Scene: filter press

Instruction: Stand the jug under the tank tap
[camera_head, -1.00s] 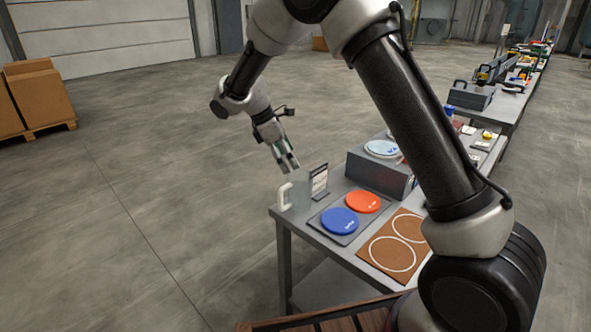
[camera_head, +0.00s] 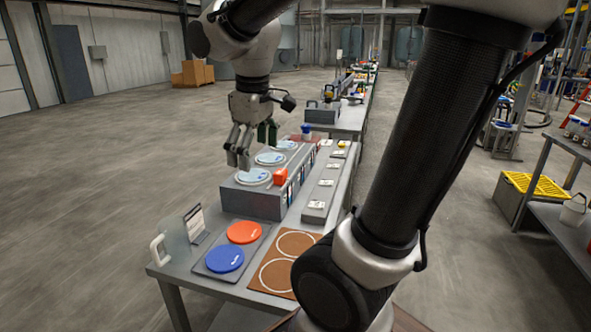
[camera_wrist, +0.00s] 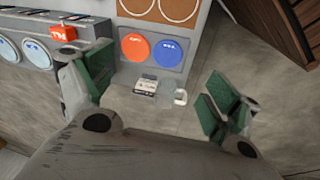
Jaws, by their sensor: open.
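A clear jug with a white handle (camera_head: 158,248) stands at the near left corner of the long grey table (camera_head: 195,277); its see-through body is hard to make out. In the wrist view its handle (camera_wrist: 180,97) shows between and beyond the fingers, beside a small sign. My gripper (camera_head: 250,150) is open and empty, with green finger pads. In the head view it appears over the grey block with pale blue discs, apart from the jug. The wrist view shows its spread fingers (camera_wrist: 158,92). I cannot make out a tank tap; distant tanks (camera_head: 410,42) stand at the back.
An orange disc (camera_head: 243,232) and a blue disc (camera_head: 225,257) lie beside a brown board (camera_head: 270,279) with white rings. An upright sign (camera_head: 194,222) stands close to the jug. A white container (camera_head: 573,212) stands on the right-hand bench. Floor left of the table is clear.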

